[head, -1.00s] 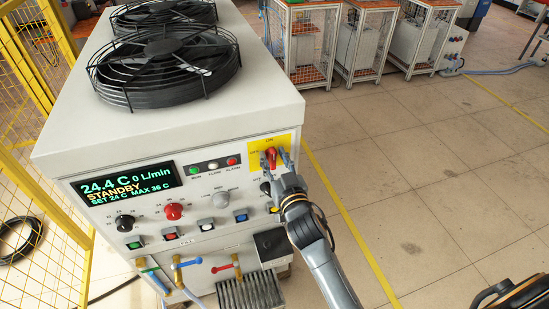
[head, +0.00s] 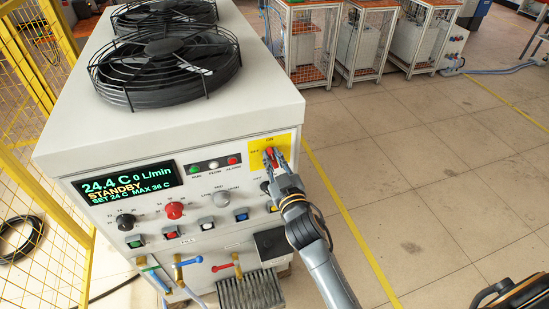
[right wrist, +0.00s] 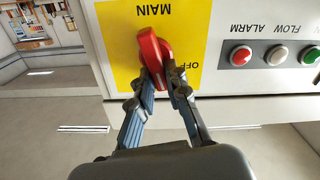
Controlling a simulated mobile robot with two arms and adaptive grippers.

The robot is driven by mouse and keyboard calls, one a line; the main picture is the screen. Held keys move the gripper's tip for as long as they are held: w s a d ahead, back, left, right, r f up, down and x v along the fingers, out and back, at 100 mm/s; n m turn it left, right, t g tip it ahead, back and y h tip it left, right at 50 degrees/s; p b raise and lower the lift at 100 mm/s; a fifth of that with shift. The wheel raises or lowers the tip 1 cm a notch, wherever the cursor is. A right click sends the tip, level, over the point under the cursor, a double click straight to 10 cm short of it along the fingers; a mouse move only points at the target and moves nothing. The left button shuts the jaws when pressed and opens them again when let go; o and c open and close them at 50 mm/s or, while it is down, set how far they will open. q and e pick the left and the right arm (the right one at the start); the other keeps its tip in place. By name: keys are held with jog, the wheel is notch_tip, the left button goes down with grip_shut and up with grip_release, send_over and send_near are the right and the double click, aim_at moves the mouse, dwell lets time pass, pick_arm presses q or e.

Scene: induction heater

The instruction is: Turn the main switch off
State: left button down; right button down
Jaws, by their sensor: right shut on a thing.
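The main switch is a red rotary handle (head: 269,154) on a yellow plate (head: 285,141) at the upper right of the machine's front panel. In the head view, the handle stands near the ON mark, with OFF to its left. My right gripper (head: 276,160) has its fingers around the handle. In the right wrist view, the red handle (right wrist: 153,50) appears upside down on the yellow plate (right wrist: 112,62). My right gripper (right wrist: 163,82) is shut on the handle's near end, one finger on each side. My left gripper is not in view.
The lit display (head: 127,184) reads STANDBY. A red knob (head: 174,210), a grey knob (head: 220,199) and several push buttons are left of my right arm. Valves (head: 188,262) stick out below. A yellow mesh fence (head: 40,150) stands at left.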

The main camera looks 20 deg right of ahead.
jog(key=shift+a+f+n, duration=0.1)
jog(key=shift+a+n, duration=0.05)
jog(key=shift+n, duration=1.3)
jog(key=shift+a+f+n, duration=0.1)
jog(key=shift+a+n, duration=0.1)
jog(key=shift+n, duration=1.2)
jog(key=shift+a+f+n, duration=0.1)
jog(key=shift+a+n, duration=0.05)
jog(key=shift+n, duration=1.3)
jog(key=c, duration=1.3)
grip_release()
jog(key=shift+w+f, duration=0.1)
jog(key=s, duration=1.2)
